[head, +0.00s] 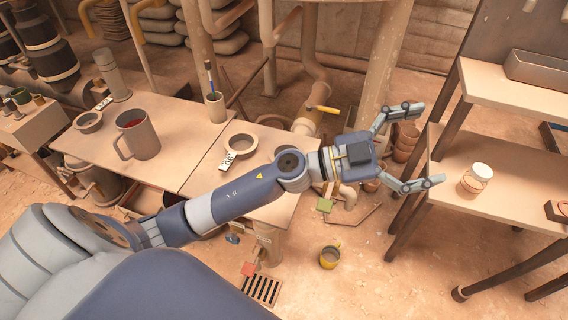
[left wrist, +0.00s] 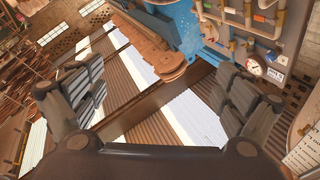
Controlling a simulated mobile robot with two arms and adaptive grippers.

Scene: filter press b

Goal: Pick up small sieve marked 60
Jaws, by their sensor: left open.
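Two small ring-shaped sieves lie on the worktables at left in the head view. One sieve (head: 241,145) is on the nearer table with a white tag leaning by it; its number looks like 30 or 60, and I cannot tell which. The other sieve (head: 88,121) is at the far left, its tag too small to read. My left gripper (head: 424,146) is open and empty, to the right of both sieves, over the gap before the right-hand table. Its spread fingers also show in the left wrist view (left wrist: 168,95), with no sieve between them. My right gripper is not visible.
A large mug (head: 138,134) and a pen cup (head: 216,106) stand on the left tables (head: 185,118). A lidded jar (head: 474,180) stands on the right table (head: 508,186). A yellow mug (head: 330,257) is on the floor. Pipes rise behind my gripper.

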